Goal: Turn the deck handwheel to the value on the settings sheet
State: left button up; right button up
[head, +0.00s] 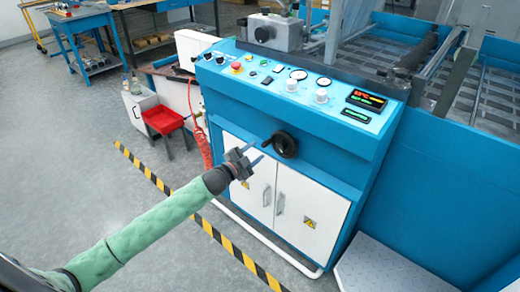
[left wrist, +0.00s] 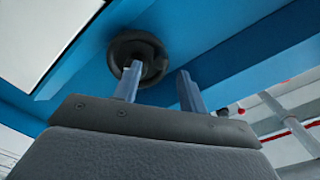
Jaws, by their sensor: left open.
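The deck handwheel (head: 285,144) is a small black wheel with a crank handle on the blue front of the machine, above the white cabinet doors. It also shows in the left wrist view (left wrist: 138,48), partly behind one finger. My left gripper (head: 254,156) is open and empty, just left of and slightly below the wheel in the head view. In the left wrist view its two fingers (left wrist: 158,80) point towards the wheel, apart from each other. I cannot tell whether a finger touches the wheel. No settings sheet can be made out. My right gripper is not in view.
The control panel (head: 290,85) carries knobs, gauges and a lit display (head: 366,99). White cabinet doors (head: 265,190) lie below the wheel. Striped floor tape (head: 195,220) and a grey step plate (head: 385,268) lie nearby.

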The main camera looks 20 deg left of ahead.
pick_arm(q)
jog(key=shift+v, duration=0.85)
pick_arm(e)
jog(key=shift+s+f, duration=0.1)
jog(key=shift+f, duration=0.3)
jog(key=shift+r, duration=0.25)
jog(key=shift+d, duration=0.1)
